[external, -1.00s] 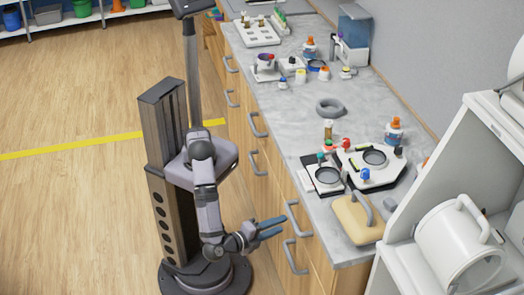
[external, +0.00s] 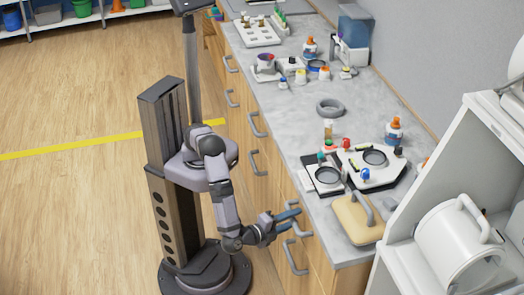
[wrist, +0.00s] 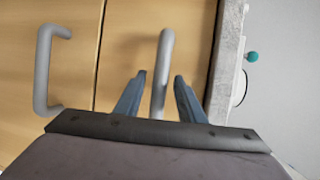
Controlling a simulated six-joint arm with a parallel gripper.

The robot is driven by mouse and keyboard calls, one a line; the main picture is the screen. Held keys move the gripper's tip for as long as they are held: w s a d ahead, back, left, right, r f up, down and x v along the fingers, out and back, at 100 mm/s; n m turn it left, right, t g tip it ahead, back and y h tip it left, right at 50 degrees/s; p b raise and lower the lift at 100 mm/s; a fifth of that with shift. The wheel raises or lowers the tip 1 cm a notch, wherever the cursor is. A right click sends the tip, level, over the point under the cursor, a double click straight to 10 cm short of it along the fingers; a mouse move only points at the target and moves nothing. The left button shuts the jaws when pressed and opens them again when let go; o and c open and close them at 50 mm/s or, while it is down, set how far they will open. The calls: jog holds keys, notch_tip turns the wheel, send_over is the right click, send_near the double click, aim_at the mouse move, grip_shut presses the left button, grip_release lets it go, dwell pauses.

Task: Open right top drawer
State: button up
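The right top drawer's grey bar handle (wrist: 164,60) sits near the counter edge on a wooden front. It also shows in the external view (external: 304,232), partly hidden by my fingers. My gripper (wrist: 160,76) is open, with one blue finger on each side of this handle. The handle stands between the fingers with a visible gap on both sides. In the external view my gripper (external: 294,219) reaches the cabinet front at this handle's height. The right top drawer (wrist: 190,50) looks shut, its front flush with the cabinet.
The lower drawer's handle (wrist: 44,70) lies below, also seen in the external view (external: 293,258). The grey countertop (external: 300,120) above holds jars, small devices and a tan block with a handle (external: 357,220). A white shelf unit (external: 470,150) stands at right. The floor at left is clear.

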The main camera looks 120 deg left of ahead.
jog(key=shift+a, duration=0.15)
grip_shut()
jog(key=s+d+b, duration=0.2)
jog(key=s+d, duration=1.3)
jog(key=shift+s+d, duration=0.3)
jog(key=shift+d, duration=0.1)
grip_release()
